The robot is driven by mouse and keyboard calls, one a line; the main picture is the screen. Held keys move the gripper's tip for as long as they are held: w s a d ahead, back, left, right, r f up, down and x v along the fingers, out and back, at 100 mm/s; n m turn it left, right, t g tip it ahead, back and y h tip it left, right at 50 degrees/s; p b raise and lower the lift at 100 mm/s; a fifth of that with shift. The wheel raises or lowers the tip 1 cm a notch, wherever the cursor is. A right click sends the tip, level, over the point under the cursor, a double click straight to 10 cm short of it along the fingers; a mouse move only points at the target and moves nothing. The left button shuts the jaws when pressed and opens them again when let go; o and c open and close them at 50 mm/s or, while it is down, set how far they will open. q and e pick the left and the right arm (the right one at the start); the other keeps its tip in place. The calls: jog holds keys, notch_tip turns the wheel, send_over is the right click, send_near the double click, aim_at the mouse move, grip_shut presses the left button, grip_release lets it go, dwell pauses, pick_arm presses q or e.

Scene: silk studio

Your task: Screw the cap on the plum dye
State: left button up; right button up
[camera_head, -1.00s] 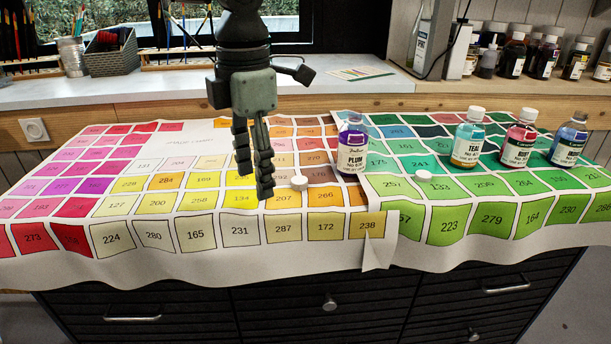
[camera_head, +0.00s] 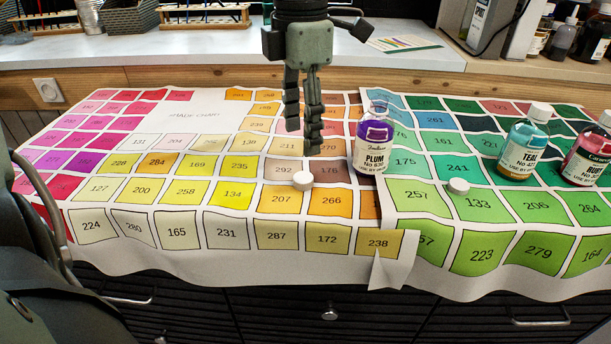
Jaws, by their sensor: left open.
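The plum bottle (camera_head: 373,140), purple with a white label, stands upright on the colour chart with no cap on its neck. A round white cap (camera_head: 303,181) lies on the chart to its front left. A second white cap (camera_head: 458,186) lies to its front right. My left gripper (camera_head: 303,134) hangs fingers down, open and empty, left of the plum bottle. In the picture its tips are above the left cap and apart from it; their exact height is hard to tell. My right gripper is not in view.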

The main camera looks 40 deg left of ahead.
aim_at(303, 177)
pick_arm(q)
jog(key=shift+f, duration=1.3)
jog(key=shift+s+d+f, duration=0.1)
jog(key=shift+d+f, duration=0.05)
jog(key=shift+f, duration=1.15)
jog(key=shift+s+d+f, duration=0.1)
jog(key=shift+f, duration=1.2)
jog(key=c, duration=0.8)
